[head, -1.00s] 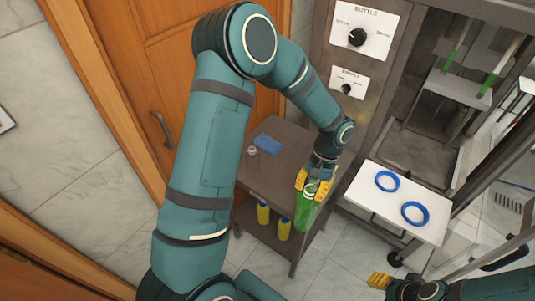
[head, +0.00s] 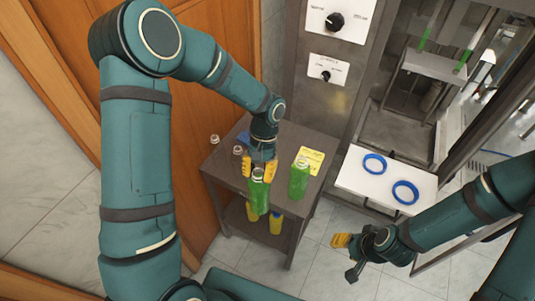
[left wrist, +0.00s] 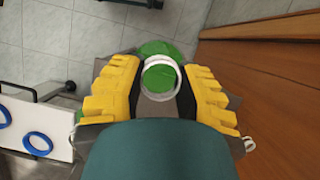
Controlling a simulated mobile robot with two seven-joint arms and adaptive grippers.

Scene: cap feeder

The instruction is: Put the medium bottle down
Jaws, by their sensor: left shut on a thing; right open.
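My left gripper (head: 260,168) is shut on a green bottle (head: 258,194), taken to be the medium bottle, gripped near its pale neck. The bottle is roughly upright at the front edge of the small dark table (head: 231,177); I cannot tell whether its base touches anything. The left wrist view shows the bottle's neck ring (left wrist: 160,68) between the yellow fingers (left wrist: 155,92). Another green bottle (head: 299,179) stands on the table to the right. My right gripper (head: 346,256) is open and empty, low at the right, away from the table.
A yellow sheet (head: 313,157) lies behind the standing bottle. Small clear containers (head: 238,150) and a blue item (head: 243,137) lie at the table's back left. Yellow bottles (head: 276,223) stand on the lower shelf. A white platform (head: 357,187) with two blue rings (head: 405,193) is to the right.

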